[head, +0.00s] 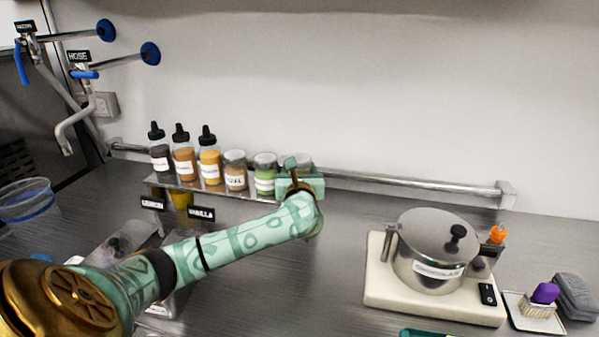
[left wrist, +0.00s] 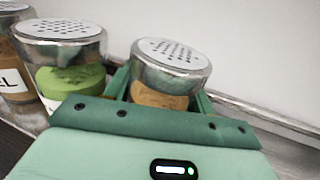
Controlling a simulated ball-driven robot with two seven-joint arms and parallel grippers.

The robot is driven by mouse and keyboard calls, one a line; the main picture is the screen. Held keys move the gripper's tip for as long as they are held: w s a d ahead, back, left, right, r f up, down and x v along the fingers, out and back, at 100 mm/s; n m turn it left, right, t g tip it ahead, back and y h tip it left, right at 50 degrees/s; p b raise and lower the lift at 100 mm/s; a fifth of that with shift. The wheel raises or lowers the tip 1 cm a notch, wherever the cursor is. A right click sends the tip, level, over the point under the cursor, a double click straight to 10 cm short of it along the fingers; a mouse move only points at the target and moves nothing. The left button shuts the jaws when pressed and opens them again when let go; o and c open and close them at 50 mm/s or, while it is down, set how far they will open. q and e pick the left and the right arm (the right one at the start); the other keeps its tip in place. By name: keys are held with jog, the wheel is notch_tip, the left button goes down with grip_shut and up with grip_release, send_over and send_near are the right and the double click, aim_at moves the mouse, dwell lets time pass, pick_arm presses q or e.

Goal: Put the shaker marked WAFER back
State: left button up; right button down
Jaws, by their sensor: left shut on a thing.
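My left gripper (head: 300,180) is at the right end of the shelf row. It is shut on a shaker (head: 303,159) with a perforated metal lid, mostly hidden behind the gripper in the head view. In the left wrist view this shaker (left wrist: 168,72) stands between the green fingers and has tan-brown contents. Its label is hidden, so I cannot read WAFER on it. It looks upright, beside the green-filled shaker (head: 265,172), with a small gap. I cannot tell whether its base touches the shelf (head: 215,189). My right gripper is not in view.
Several squeeze bottles and a brown-filled shaker (head: 235,171) fill the shelf's left part. A wall rail (head: 420,183) runs behind. A lidded steel pot (head: 430,252) stands on a cream base (head: 385,295) at right. The counter between shelf and pot is clear.

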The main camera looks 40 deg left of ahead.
pick_arm(q)
jog(key=shift+f, duration=0.1)
jog(key=o, duration=0.7)
jog(key=shift+r, duration=0.25)
jog(key=p+v, duration=0.2)
jog(key=v, duration=1)
